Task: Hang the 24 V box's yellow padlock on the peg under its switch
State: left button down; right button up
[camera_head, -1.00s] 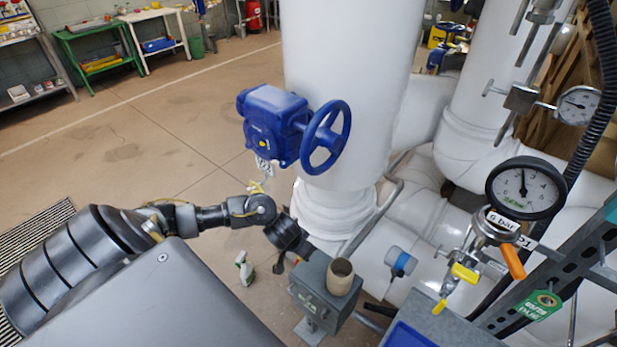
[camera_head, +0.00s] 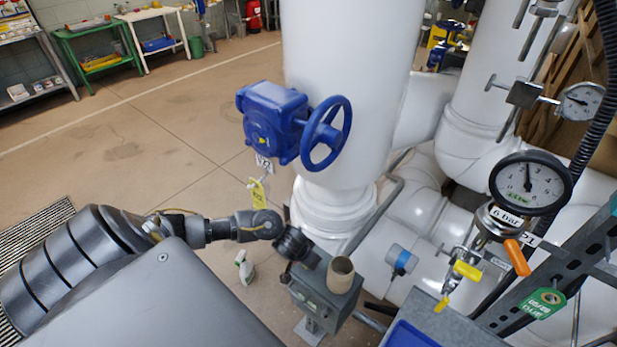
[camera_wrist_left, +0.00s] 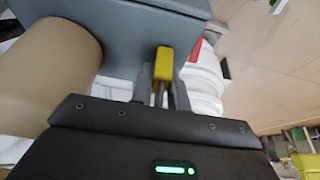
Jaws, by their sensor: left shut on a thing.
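The yellow padlock (camera_wrist_left: 164,62) is between the fingers of my left gripper (camera_wrist_left: 163,92) in the left wrist view, right by the face of a grey box (camera_wrist_left: 120,28). I cannot tell whether it touches the box or a peg. In the head view the grey box (camera_head: 318,298) stands at the bottom middle, and my left gripper (camera_head: 308,256) is at its upper left edge. The padlock cannot be made out there. No 24 V label, switch or peg can be made out. My right gripper is not in view.
A blue valve with handwheel (camera_head: 325,133) sits above on a white pipe. A pressure gauge (camera_head: 530,183) and steel frame are at the right. Open floor lies left.

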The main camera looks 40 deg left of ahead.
pick_arm(q)
jog(key=c, duration=1.3)
grip_release()
jog(key=shift+c, duration=0.2)
jog(key=shift+f, duration=0.1)
jog(key=shift+f+b, duration=0.15)
jog(key=shift+b, duration=0.3)
jog(key=p+v, duration=0.5)
jog(key=v, duration=0.6)
